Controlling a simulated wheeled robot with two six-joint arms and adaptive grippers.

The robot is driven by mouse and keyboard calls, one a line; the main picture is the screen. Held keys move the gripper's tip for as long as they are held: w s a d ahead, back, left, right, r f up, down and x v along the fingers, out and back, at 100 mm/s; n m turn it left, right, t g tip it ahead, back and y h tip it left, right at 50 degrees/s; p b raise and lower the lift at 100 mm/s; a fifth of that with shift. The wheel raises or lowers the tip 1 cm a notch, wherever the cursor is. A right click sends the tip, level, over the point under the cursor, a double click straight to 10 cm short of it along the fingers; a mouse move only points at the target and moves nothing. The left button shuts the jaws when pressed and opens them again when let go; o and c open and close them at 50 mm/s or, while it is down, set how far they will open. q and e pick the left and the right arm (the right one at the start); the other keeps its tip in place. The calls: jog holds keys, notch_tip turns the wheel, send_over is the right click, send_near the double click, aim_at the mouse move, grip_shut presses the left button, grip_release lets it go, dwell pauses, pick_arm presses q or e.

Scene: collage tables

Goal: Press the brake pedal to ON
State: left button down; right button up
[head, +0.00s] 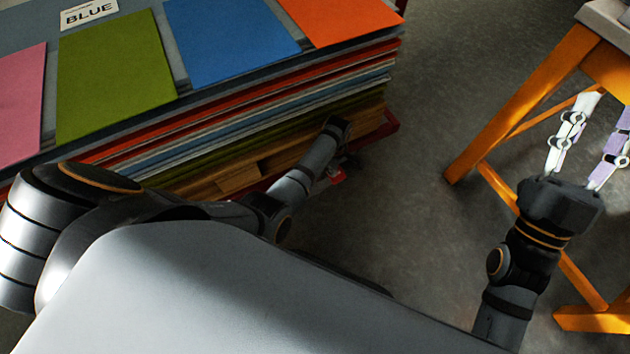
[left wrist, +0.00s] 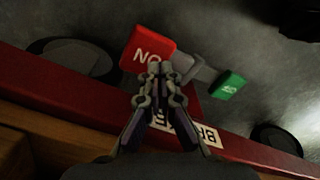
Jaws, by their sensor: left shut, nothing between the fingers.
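The brake pedal shows in the left wrist view as a red pad (left wrist: 146,54) with white letters that read ON upside down. A green pad (left wrist: 230,84) sits on the other end of its grey lever. My left gripper (left wrist: 159,68) is shut and empty, its tips overlapping the red pad's lower right edge. I cannot tell whether they touch it. In the head view, my left arm reaches down beside the cart, its dark end (head: 338,127) near a small red part (head: 338,177); its fingers are hidden. My right gripper (head: 607,108) is open and empty by the orange table.
A red cart edge (left wrist: 60,107) with a partly covered BRAKE label (left wrist: 207,142) runs below the pedal. Dark round wheels (left wrist: 72,58) flank it. The cart carries stacked coloured sheets (head: 235,40). An orange-legged table (head: 530,95) stands right. Grey floor between is clear.

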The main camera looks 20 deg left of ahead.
pick_arm(q)
jog(key=shift+f+b, duration=1.2)
jog(key=shift+f, duration=0.55)
dwell(0.9)
notch_tip(320, 180, up, 7)
jog(key=p, duration=0.8)
jog(key=shift+r, duration=0.15)
